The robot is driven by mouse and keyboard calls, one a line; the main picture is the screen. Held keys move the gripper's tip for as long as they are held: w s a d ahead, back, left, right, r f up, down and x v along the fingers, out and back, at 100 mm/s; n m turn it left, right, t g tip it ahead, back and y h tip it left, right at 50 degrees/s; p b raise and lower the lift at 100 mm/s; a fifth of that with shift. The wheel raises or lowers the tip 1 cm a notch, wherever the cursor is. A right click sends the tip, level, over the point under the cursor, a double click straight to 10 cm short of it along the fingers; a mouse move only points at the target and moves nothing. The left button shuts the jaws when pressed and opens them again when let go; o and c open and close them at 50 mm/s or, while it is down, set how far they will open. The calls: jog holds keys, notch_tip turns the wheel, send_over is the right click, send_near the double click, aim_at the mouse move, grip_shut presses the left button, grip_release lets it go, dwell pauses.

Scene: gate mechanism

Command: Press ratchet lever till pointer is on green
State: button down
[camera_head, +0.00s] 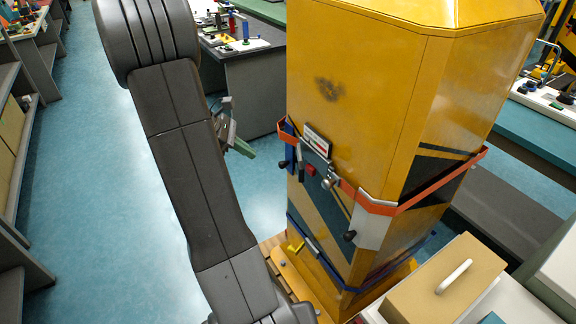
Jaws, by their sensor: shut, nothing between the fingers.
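A yellow cabinet-like column (365,90) stands right of centre with an orange-red band (377,206) around it. On the band sit a small white plate with dark and red marks (316,140), a blue lever with a black knob (291,158), a silver ball-ended lever (331,179) and a grey plate (371,228) with a black knob (350,236). I cannot tell which is the ratchet lever. No pointer or green mark can be made out. My gripper (242,148), mostly hidden behind my arm, shows as a grey-green end left of the column, apart from the levers. It is shut and empty.
A lower dark blue band (325,265) with a yellow handle (297,246) crosses the column. A tan box with a white handle (446,281) is at lower right. A dark bench (245,80) stands behind. Blue floor (120,200) is clear at left.

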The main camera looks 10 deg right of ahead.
aim_at(299, 161)
jog(key=d+r+p+x, duration=0.2)
jog(key=x, duration=1.1)
jog(key=shift+s, duration=0.15)
